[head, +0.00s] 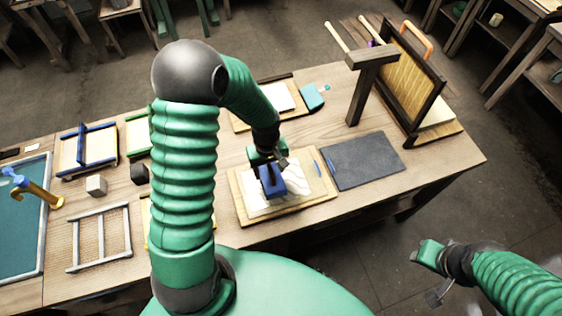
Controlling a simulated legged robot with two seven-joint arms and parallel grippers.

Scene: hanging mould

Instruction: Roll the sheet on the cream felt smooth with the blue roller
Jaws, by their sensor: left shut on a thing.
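The blue roller (272,181) is over the white sheet (294,178) in the head view. The sheet lies on the cream felt board (317,196) near the middle of the table and shows wavy marks on its right part. My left gripper (268,163) is shut on the roller from above; its fingertips are partly hidden. I cannot tell whether the roller touches the sheet. My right gripper (428,275) is off the table at the lower right, apart from everything; its jaws are not clear.
A dark grey mat (363,161) lies right of the felt. A dark wooden post (364,90) and a hinged frame (417,78) stand at the back right. A grey rack (100,238), small cubes and a teal tray (20,230) lie on the left. My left arm hides part of the table.

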